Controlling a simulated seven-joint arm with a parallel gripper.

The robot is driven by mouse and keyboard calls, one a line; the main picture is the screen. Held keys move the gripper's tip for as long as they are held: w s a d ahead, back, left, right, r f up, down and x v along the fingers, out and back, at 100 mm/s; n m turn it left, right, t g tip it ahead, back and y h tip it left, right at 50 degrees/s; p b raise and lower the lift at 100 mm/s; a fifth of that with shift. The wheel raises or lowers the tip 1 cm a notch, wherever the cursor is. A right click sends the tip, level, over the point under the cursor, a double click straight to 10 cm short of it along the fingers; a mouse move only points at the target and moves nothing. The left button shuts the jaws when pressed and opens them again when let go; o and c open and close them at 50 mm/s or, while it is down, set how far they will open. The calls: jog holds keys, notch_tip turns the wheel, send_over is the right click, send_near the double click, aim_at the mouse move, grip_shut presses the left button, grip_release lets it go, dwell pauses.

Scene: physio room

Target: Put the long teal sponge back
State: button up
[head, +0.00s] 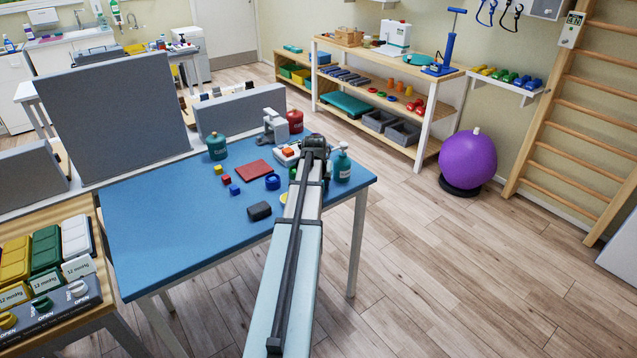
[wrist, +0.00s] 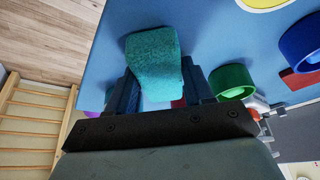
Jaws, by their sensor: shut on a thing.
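The teal sponge (wrist: 152,48) is a rough block in the wrist view. It sits between the two dark fingers of my gripper (wrist: 160,86), which is shut on it. One end sticks out past the fingers. Blue tabletop shows behind it, and I cannot tell whether it touches the table. In the head view my gripper (head: 314,146) is over the right part of the blue table (head: 150,230). My own arm and wrist hide the sponge there.
Close to my gripper are a green ring (wrist: 232,80), a blue ring (head: 272,182), a green bottle (head: 343,165) and a white device (head: 287,154). A dark block (head: 259,211) and a red mat (head: 253,168) lie further left. The table's front left is clear.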

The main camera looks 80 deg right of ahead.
jog(key=shift+f, duration=0.1)
jog(key=o, duration=1)
jog(key=v, duration=1.2)
